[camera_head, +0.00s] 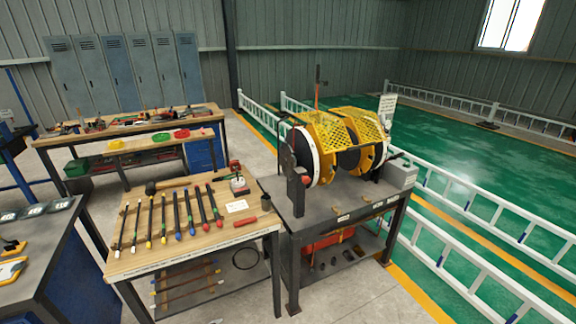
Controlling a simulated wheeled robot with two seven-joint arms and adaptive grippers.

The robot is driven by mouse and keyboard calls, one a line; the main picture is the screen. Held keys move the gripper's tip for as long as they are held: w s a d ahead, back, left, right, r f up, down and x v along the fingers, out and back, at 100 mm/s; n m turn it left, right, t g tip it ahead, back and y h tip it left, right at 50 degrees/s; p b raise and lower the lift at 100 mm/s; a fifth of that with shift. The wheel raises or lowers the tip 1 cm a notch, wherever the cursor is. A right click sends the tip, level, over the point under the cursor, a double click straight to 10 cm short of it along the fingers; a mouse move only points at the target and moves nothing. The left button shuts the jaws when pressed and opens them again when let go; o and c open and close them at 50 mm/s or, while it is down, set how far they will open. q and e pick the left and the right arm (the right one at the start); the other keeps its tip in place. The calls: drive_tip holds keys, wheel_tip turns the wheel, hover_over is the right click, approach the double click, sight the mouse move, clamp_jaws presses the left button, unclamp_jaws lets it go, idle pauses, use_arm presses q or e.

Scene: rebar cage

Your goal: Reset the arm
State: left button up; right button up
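Neither of my grippers nor my arms shows in the head view. Ahead stands a wooden-topped workbench (185,252) with several dark bars with coloured ends (163,220) laid side by side on it. To its right is a dark metal table (335,207) carrying a machine with yellow mesh guards (325,130) and round drums.
A dark bench (35,255) stands close at the left. Another bench with tools and coloured bowls (160,137) is behind, before grey-blue lockers (125,72). White railings (470,200) bound the green floor (450,140) at right. Bare grey floor (350,295) shows at the front.

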use_arm(q)
drive_tip(key=s+a+f+n+g+y+p, duration=0.15)
drive_tip(key=s+f+n+g, duration=0.35)
drive_tip(key=s, duration=0.7)
drive_tip(key=s+f+n+y+p, duration=0.1)
drive_tip(key=s+f+n+y, duration=0.15)
drive_tip(key=s+f, duration=0.65)
drive_tip(key=s+d+f+n+g+p, duration=0.1)
drive_tip(key=s+n+g, duration=0.4)
drive_tip(key=s, duration=1.9)
drive_tip(key=shift+s+d+f+p, duration=0.25)
drive_tip(key=shift+s+f+p, duration=0.05)
drive_tip(key=shift+s+f, duration=0.1)
